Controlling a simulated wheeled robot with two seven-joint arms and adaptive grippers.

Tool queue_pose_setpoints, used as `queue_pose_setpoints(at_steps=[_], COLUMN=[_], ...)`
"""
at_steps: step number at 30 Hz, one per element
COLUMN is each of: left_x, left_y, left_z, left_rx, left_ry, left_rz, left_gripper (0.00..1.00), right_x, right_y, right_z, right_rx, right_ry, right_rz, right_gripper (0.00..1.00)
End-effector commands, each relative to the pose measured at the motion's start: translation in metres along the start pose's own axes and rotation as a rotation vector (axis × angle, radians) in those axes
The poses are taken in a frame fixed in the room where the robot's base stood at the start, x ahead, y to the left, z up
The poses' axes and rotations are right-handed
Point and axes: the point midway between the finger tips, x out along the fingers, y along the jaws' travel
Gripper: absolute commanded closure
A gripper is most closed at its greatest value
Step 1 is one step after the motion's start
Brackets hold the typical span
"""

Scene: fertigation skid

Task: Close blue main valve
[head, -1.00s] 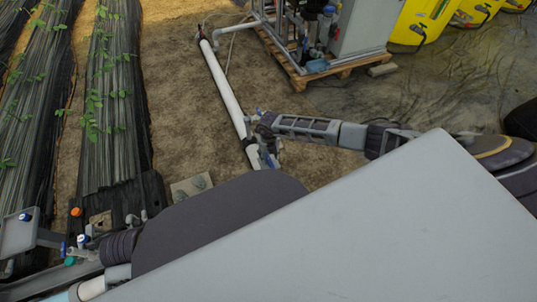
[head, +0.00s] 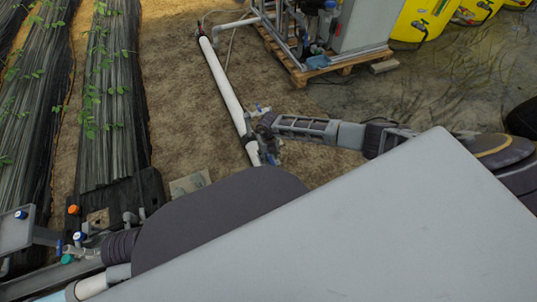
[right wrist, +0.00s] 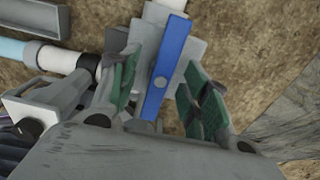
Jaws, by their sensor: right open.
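The blue valve handle (right wrist: 164,68) is a long flat bar with a round bolt, on a grey valve body. In the right wrist view it runs up the picture between the fingers of my right gripper (right wrist: 162,95). The fingers with green pads stand apart on either side of it, and I see a gap on the right; contact on the left cannot be told. In the head view my right gripper (head: 268,145) is at the near end of the white pipe (head: 225,80), with small blue parts beside it. My left gripper does not show.
In the right wrist view a light-blue and white pipe (right wrist: 50,55) comes in from the left. A skid on a wooden pallet (head: 300,72) and yellow tanks (head: 422,18) stand at the back. Plant rows (head: 110,110) lie on the left. Bare soil (head: 165,100) lies between.

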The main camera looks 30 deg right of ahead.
Motion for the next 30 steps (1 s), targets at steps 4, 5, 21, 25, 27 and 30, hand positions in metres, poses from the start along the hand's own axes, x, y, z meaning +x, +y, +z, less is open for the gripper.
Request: queue_pose_setpoints(at_steps=[4, 5, 21, 25, 27, 30], left_x=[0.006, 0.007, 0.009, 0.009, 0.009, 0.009], left_y=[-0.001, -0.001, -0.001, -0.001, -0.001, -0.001], left_z=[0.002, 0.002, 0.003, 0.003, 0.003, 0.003], left_rx=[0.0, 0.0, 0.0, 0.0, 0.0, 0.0], left_ry=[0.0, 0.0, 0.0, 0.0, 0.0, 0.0], left_rz=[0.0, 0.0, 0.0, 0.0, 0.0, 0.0], left_gripper=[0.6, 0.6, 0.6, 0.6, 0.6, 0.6], right_x=[0.009, 0.01, 0.014, 0.014, 0.014, 0.014], right_y=[0.0, 0.0, 0.0, 0.0, 0.0, 0.0], right_z=[0.0, 0.0, 0.0, 0.0, 0.0, 0.0], right_rx=[0.0, 0.0, 0.0, 0.0, 0.0, 0.0], right_ry=[0.0, 0.0, 0.0, 0.0, 0.0, 0.0], right_rz=[0.0, 0.0, 0.0, 0.0, 0.0, 0.0], right_gripper=[0.54, 0.54, 0.68, 0.84, 0.93, 1.0])
